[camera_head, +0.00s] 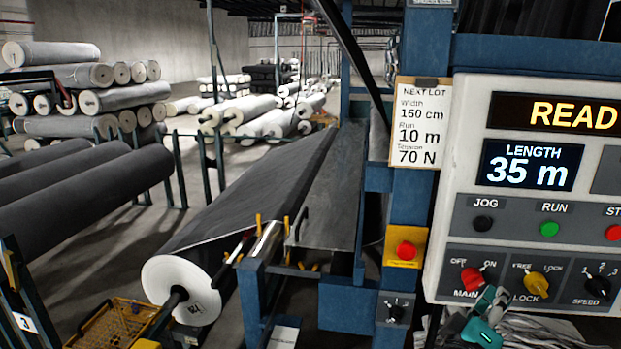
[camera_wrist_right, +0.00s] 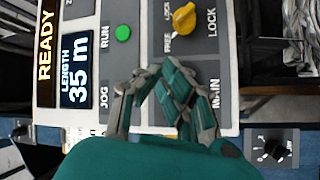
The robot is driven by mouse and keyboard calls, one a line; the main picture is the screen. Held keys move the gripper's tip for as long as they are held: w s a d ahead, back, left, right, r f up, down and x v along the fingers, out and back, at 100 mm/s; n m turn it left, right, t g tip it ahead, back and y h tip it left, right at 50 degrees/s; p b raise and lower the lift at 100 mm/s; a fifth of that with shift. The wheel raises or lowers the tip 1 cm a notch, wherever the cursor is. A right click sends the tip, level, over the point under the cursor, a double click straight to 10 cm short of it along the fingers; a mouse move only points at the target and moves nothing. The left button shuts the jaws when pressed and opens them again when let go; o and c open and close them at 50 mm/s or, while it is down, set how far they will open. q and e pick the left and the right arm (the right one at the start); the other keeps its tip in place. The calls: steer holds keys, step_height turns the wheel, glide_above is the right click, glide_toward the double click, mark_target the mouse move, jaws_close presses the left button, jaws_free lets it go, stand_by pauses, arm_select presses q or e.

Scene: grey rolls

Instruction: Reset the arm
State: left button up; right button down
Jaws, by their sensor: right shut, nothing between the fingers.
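My right gripper (camera_head: 488,306), teal and grey, is low at the right of the head view, just below the red MAIN knob (camera_head: 472,277) of the control panel (camera_head: 462,150). In the right wrist view my right gripper (camera_wrist_right: 158,78) is shut and empty in front of the panel. It hides the MAIN knob and the JOG button there. The yellow LOCK knob (camera_wrist_right: 184,18) and green RUN button (camera_wrist_right: 123,32) show beside it. I cannot tell whether the fingers touch the panel. My left gripper is not in view.
The display (camera_head: 527,165) reads 35 m. A red button on a yellow plate (camera_head: 405,250) and a small black dial (camera_head: 395,308) are left of the panel. A large grey roll (camera_head: 185,285) lies in the machine. Grey rolls (camera_head: 95,180) fill the left side.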

steer(key=s+f+g+y, duration=0.2)
steer(key=s+f+y, duration=0.25)
steer(key=f, duration=0.85)
steer(key=s+a+f+m+g+y, duration=0.1)
steer(key=s+a+f+g+y, duration=0.4)
steer(key=s+f, duration=0.4)
steer(key=s+a+f+g+y, duration=0.2)
steer(key=s+a+f+y, duration=0.5)
steer(key=s, duration=0.4)
step_height(320, 180, down, 27)
steer(key=g+h, duration=0.2)
steer(key=s+d+f+b, duration=0.1)
steer(key=s+d+f, duration=0.1)
steer(key=s+f, duration=1.5)
steer(key=shift+s+g, duration=0.15)
steer(key=shift+g, duration=0.25)
